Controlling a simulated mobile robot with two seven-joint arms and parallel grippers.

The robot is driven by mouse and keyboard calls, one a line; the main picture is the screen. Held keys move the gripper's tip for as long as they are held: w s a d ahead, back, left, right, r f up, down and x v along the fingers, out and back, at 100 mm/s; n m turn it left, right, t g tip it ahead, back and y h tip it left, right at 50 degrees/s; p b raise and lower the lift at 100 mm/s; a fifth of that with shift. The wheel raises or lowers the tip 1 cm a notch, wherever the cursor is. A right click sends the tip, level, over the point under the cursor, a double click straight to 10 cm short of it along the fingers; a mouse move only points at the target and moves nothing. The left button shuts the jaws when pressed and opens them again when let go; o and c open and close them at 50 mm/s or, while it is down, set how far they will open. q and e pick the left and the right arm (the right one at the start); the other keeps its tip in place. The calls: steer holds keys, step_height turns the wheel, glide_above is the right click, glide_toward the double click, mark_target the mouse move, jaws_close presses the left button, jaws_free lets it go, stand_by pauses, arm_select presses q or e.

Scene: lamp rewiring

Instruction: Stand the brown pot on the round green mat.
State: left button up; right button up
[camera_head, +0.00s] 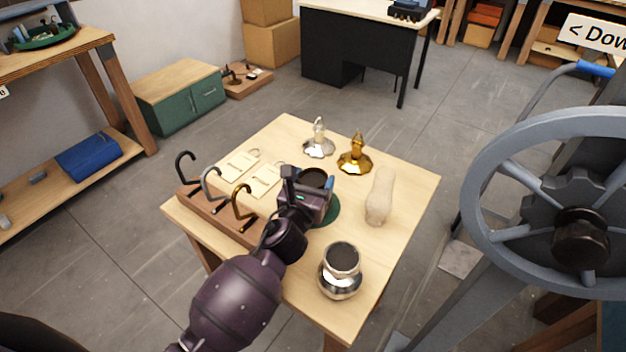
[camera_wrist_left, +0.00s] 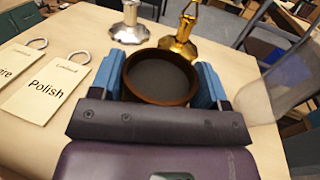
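The brown pot (camera_head: 314,177) is upright between the blue fingertips of my left gripper (camera_head: 316,184). In the left wrist view the pot (camera_wrist_left: 160,76) shows its round rim and dark inside, with a blue finger of my left gripper (camera_wrist_left: 162,90) pressed close on each side. The round green mat (camera_head: 332,213) lies on the table under the gripper and is mostly hidden by it; only its right and front edge shows. I cannot tell whether the pot touches the mat. My right gripper is in neither view.
On the wooden table (camera_head: 400,190), a silver lamp base (camera_head: 319,142) and a gold one (camera_head: 356,156) stand behind. A pale vase-like piece (camera_head: 380,197) is right, a silver pot (camera_head: 341,278) in front. A hook rack (camera_head: 225,215) and paper tags (camera_head: 240,164) are left.

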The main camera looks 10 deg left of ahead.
arm_select(q)
steer(key=o, duration=0.4)
steer(key=shift+r, duration=0.2)
steer(key=s, duration=0.3)
steer(key=s+a, duration=0.1)
steer(key=s, duration=0.7)
steer(key=shift+a, duration=0.2)
steer(key=shift+s, duration=0.4)
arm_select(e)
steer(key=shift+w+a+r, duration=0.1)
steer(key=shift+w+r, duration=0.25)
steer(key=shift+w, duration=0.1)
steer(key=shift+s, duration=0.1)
